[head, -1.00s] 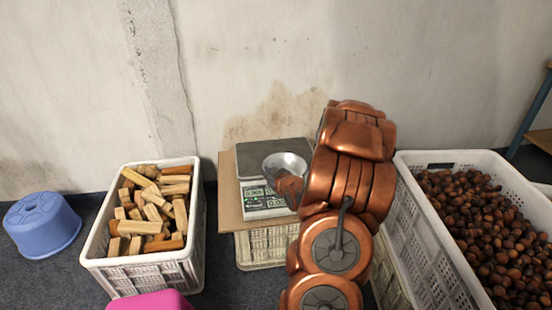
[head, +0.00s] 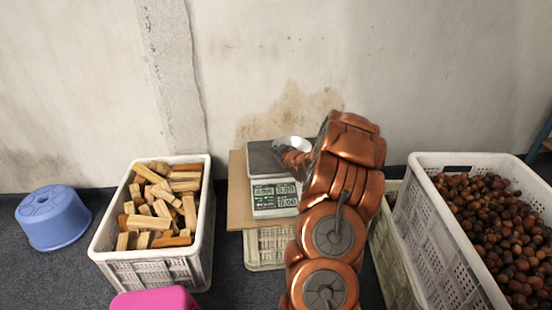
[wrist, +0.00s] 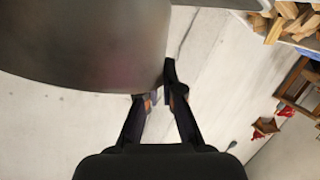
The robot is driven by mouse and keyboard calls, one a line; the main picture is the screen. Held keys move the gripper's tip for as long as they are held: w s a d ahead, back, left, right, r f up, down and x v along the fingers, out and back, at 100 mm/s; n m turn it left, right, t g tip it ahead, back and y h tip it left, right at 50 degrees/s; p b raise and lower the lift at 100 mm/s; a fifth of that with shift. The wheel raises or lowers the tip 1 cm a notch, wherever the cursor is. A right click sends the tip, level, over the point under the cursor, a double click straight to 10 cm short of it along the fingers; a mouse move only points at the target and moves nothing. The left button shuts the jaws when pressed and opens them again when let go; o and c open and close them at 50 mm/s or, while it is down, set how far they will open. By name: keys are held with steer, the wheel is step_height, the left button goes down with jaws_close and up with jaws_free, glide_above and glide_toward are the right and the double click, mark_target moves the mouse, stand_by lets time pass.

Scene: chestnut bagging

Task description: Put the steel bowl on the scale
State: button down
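The steel bowl (head: 294,143) shows above the back right of the scale in the head view, partly hidden by my arm. It fills the upper left of the wrist view as a large grey curved wall (wrist: 85,40). My gripper (wrist: 156,88) has its fingertips at the bowl's edge, one on each side, and seems shut on it; my arm mostly hides it in the head view. The scale (head: 275,198) has a grey plate (head: 262,160) and a lit front display. Its plate looks empty where visible. I cannot tell whether the bowl touches it.
The scale stands on a brown board (head: 238,200) over a crate (head: 266,248). A crate of wood blocks (head: 150,262) is at left, with a blue stool (head: 52,220) beyond it and a pink object (head: 155,299) in front. A chestnut crate (head: 440,225) is at right.

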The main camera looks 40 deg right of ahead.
steer(key=shift+w+d, duration=0.6)
steer(key=shift+w, duration=0.15)
steer(key=shift+w+d+f, duration=0.1)
steer(key=shift+w+f, duration=0.1)
steer(key=shift+w, duration=0.05)
step_height(320, 180, down, 4)
steer(key=shift+r+b, duration=0.25)
steer(key=shift+b, duration=0.85)
steer(key=c, duration=1.3)
jaws_free()
steer(key=shift+r, duration=0.1)
steer(key=shift+s, duration=0.1)
